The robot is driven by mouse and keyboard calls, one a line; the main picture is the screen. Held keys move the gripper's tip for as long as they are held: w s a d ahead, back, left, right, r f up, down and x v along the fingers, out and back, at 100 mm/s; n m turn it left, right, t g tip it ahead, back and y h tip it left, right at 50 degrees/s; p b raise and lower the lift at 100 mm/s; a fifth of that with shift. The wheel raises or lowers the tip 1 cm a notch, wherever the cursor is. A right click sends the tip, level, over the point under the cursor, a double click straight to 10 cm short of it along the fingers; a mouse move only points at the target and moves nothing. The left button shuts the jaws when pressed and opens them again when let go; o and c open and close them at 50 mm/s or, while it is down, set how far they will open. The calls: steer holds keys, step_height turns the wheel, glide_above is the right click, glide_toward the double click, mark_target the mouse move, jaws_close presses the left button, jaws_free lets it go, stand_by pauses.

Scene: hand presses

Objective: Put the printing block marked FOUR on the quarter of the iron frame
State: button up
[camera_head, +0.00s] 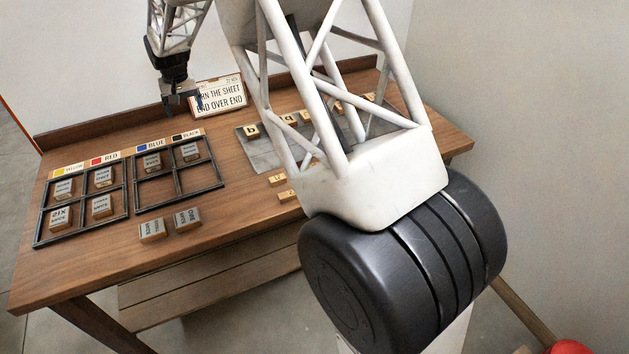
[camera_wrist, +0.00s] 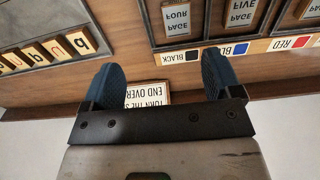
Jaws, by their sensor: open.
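The block marked FOUR PAGE (camera_wrist: 177,20) lies in the iron frame's far-right quarter, beside the BLACK label; it also shows in the head view (camera_head: 190,152). The block marked FIVE PAGE (camera_wrist: 240,12) lies in the quarter beside the BLUE label. This right-hand iron frame (camera_head: 222,184) has two empty near quarters. My gripper (camera_wrist: 163,68) is open and empty; in the head view (camera_head: 182,103) it hangs near the table's back edge, beyond the frame. The FOUR block is ahead of the fingers and not between them.
The left iron frame (camera_head: 128,195) has a block in each quarter. Two loose blocks, one marked ONE (camera_head: 187,219) and another (camera_head: 152,229), lie in front. A sign (camera_head: 219,95) stands at the back. Letter blocks sit around a grey plate (camera_head: 262,157), partly hidden by my arm.

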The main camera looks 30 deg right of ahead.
steer(key=s+d+r, duration=0.4)
steer(key=s+r, duration=0.1)
steer(key=s, duration=0.4)
steer(key=s+d+r+t, duration=0.1)
steer(key=s+d+r, duration=0.3)
steer(key=s, duration=0.6)
steer(key=s+d+r, duration=0.3)
steer(key=s+r, duration=0.4)
steer(key=s, duration=0.2)
steer(key=s+d+f, duration=0.1)
steer(key=s+d, duration=0.1)
steer(key=s, duration=1.2)
steer(key=s+d+f+t, duration=0.1)
steer(key=s+d+f, duration=0.1)
steer(key=s, duration=1.3)
steer(key=shift+d+f, duration=0.15)
steer(key=shift+d, duration=0.2)
